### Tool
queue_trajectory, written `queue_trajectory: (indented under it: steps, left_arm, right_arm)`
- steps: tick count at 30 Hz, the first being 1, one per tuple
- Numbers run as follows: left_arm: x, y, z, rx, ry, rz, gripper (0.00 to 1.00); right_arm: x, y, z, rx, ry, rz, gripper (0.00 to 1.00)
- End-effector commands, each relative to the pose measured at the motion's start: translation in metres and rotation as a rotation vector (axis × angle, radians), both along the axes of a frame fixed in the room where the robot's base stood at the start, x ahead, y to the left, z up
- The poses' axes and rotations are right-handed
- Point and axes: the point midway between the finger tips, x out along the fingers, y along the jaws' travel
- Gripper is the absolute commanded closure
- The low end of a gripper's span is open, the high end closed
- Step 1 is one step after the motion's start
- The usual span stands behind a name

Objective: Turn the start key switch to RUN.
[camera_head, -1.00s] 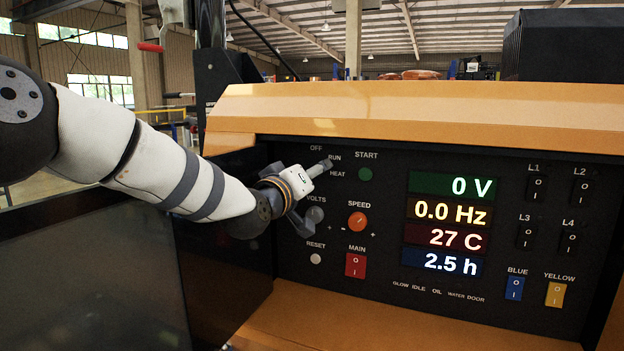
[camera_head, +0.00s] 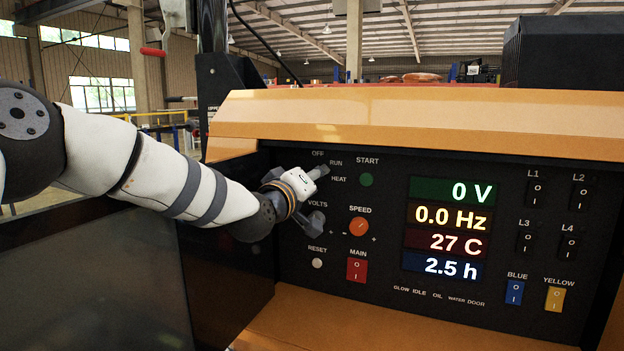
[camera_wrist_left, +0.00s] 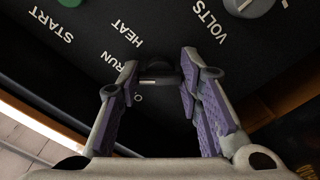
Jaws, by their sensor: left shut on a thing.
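The start key switch (camera_wrist_left: 160,73) is a dark round knob with a small pale mark. It sits at the upper left of the control panel, by the OFF, RUN and HEAT labels. My left gripper (camera_head: 320,172) reaches it from the left and covers it in the head view. In the left wrist view the two purple-padded fingers of this gripper (camera_wrist_left: 158,88) stand on either side of the knob, shut on it. The RUN label (camera_wrist_left: 111,61) and HEAT label (camera_wrist_left: 127,32) show beside it. The knob's exact pointing is hard to tell. My right gripper is not in view.
Close by are the green START button (camera_head: 366,180), the grey VOLTS knob (camera_head: 317,220), the orange SPEED knob (camera_head: 359,227) and the red MAIN switch (camera_head: 357,270). The displays (camera_head: 445,230) read 0 V, 0.0 Hz, 27 C and 2.5 h. An orange ledge (camera_head: 420,110) overhangs the panel.

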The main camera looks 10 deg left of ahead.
Motion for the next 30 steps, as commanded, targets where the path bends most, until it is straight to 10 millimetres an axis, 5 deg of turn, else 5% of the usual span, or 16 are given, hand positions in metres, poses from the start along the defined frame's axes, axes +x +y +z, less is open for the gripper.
queue_trajectory:
  steps: [1, 2, 4, 15, 30]
  left_arm:
    - [0.0, 0.0, 0.0, 0.001, -0.001, -0.001, 0.95]
    - [0.0, 0.0, 0.0, 0.001, -0.001, -0.001, 0.6]
    - [0.0, 0.0, 0.0, 0.001, -0.001, -0.001, 0.47]
    - [-0.007, 0.002, 0.0, 0.002, 0.0, 0.0, 0.47]
    - [-0.113, 0.022, 0.0, 0.002, -0.001, -0.001, 0.47]
  right_arm:
    - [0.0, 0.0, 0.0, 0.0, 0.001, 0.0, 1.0]
    - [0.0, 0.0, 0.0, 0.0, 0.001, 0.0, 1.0]
    - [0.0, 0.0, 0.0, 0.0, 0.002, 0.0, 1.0]
    - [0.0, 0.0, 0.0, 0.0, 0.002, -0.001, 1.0]
    - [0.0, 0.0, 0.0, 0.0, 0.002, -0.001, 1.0]
